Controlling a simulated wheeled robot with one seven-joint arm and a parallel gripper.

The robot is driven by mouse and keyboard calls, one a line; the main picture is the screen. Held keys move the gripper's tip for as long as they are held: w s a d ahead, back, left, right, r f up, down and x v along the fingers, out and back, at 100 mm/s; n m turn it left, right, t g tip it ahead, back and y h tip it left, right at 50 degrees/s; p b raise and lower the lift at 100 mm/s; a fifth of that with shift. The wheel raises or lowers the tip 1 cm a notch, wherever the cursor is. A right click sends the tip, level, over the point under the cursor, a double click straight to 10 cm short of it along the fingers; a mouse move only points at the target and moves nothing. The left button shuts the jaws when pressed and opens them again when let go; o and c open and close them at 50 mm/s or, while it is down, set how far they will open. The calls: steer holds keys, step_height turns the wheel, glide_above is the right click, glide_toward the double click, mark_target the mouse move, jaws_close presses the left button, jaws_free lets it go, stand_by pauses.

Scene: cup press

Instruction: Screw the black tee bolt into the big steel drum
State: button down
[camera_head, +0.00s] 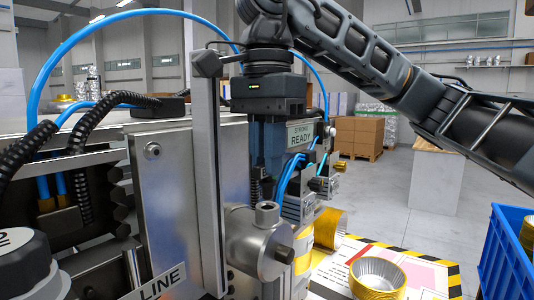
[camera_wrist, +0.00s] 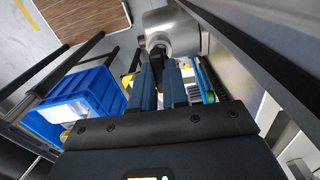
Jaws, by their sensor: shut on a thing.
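The big steel drum (camera_head: 258,248) lies on its side at the front of the machine, with a short round boss (camera_head: 267,212) with an opening on top. It also shows at the top of the wrist view (camera_wrist: 172,32). My gripper (camera_head: 268,178) points down just above the boss, its blue fingers shut on the black tee bolt. The dark bolt shows between the fingertips in the wrist view (camera_wrist: 157,58). Fingers and the steel upright hide much of it, so I cannot tell whether its tip touches the boss.
A vertical steel upright (camera_head: 208,170) stands close left of my gripper. Blue hoses (camera_head: 292,172) and a "STROKE READY" sign (camera_head: 300,133) are behind it. A gold-rimmed foil cup (camera_head: 377,275) sits front right on a striped-edge board. A blue crate (camera_head: 510,262) stands far right.

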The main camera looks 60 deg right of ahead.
steer(key=shift+f+b, duration=1.7)
steer(key=shift+b, duration=0.4)
steer(key=c, duration=1.1)
jaws_free()
steer(key=shift+o, duration=0.2)
steer(key=shift+r, duration=3.95)
